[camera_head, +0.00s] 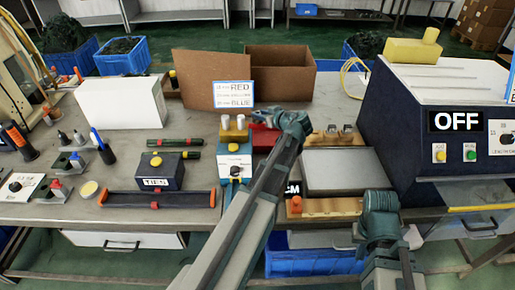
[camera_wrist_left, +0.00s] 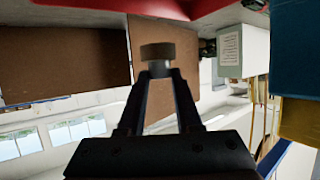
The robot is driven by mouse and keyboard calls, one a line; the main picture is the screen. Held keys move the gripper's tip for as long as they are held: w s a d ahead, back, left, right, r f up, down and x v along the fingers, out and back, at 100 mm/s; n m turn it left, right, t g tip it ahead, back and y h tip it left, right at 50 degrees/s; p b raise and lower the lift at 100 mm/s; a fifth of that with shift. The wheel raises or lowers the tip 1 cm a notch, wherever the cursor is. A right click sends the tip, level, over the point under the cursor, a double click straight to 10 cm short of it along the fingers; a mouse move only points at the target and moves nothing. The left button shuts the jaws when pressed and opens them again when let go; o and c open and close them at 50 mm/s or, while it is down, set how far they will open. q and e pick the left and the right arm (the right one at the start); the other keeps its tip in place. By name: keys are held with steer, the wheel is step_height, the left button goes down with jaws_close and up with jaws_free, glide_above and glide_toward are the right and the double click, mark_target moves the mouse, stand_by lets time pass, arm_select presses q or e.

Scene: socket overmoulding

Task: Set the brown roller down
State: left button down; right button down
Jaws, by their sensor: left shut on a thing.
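My left gripper (camera_wrist_left: 158,78) is shut on the brown roller (camera_wrist_left: 157,53), a short round piece with a narrower grey lower part, held at the fingertips in the left wrist view. In the head view my left gripper (camera_head: 295,122) is over the middle of the table, near a red container (camera_head: 264,138); its fingers and the roller cannot be made out there. My right gripper (camera_head: 381,203) is at the front right, by the table edge; its fingers are hidden.
A wooden rack (camera_head: 332,139) with small metal-topped pieces stands behind a grey plate (camera_head: 343,170). A wooden strip (camera_head: 335,207) lies in front. The dark machine (camera_head: 420,110) marked OFF blocks the right. Cardboard boxes (camera_head: 283,75) are behind.

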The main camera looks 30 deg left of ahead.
arm_select(q)
steer(key=shift+f+b, duration=4.95)
steer(key=shift+f, duration=0.2)
steer(key=shift+f, duration=0.1)
steer(key=c, duration=0.6)
jaws_free()
steer(key=shift+r, duration=0.3)
steer(key=p+v, duration=0.4)
steer(key=v, duration=0.6)
steer(key=shift+s+d, duration=0.2)
steer(key=shift+p+v, duration=0.35)
steer(key=shift+v, duration=0.45)
steer(key=shift+w+f, duration=0.1)
